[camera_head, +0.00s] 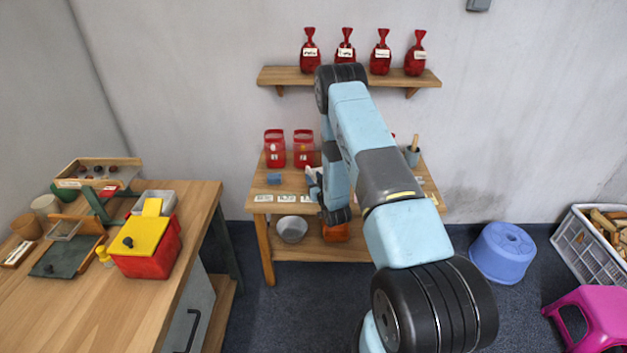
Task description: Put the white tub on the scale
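My gripper (313,184) is over the small wooden table at the back, beside a blue block. My arm hides most of it, so I cannot tell whether it is open or shut, or holds anything. A pale, whitish rectangular tub (158,197) stands on the left workbench, behind a red box with a yellow top (148,247). It may be the white tub. Much of the small table is hidden behind my arm.
A wall shelf (285,76) holds several red bags. A blue stool (503,250), pink stool (597,315) and crate (590,250) stand right.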

